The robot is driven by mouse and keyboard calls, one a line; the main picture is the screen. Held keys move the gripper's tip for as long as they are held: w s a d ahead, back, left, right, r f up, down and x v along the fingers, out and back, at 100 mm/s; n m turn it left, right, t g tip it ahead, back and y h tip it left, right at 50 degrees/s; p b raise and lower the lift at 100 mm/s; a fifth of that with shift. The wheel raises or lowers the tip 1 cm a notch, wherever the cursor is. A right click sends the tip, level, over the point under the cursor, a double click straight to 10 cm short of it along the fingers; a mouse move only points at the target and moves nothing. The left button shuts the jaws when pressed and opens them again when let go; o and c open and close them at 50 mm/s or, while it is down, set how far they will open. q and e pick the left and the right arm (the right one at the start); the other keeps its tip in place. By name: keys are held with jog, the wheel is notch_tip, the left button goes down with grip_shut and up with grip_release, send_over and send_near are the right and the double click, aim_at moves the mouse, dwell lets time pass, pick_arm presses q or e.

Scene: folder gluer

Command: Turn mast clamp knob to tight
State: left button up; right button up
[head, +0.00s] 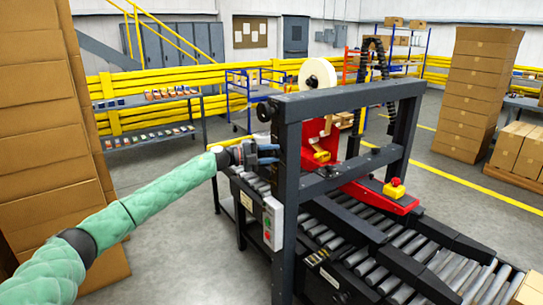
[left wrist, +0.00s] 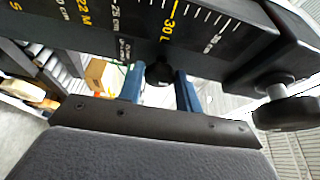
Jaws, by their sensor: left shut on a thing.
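The mast clamp knob (left wrist: 158,74) is a small black knob below the scale on the mast in the left wrist view. The two blue fingers of my left gripper (left wrist: 160,92) stand on either side of it and are shut on it. In the head view my left gripper (head: 268,154) is against the left post of the dark machine frame (head: 289,190), and the knob is hidden there. The knob's turn angle cannot be read. My right gripper is in neither view.
A larger black round knob (left wrist: 287,112) sits to the right in the left wrist view. A control box (head: 273,222) with green and red buttons hangs below my left gripper. The roller conveyor (head: 375,282) runs to the right. Stacked cartons (head: 45,130) stand at the left.

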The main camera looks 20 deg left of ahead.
pick_arm(q)
jog(key=shift+f, duration=0.15)
dwell(0.3)
jog(key=o, duration=0.9)
jog(key=shift+o, duration=0.2)
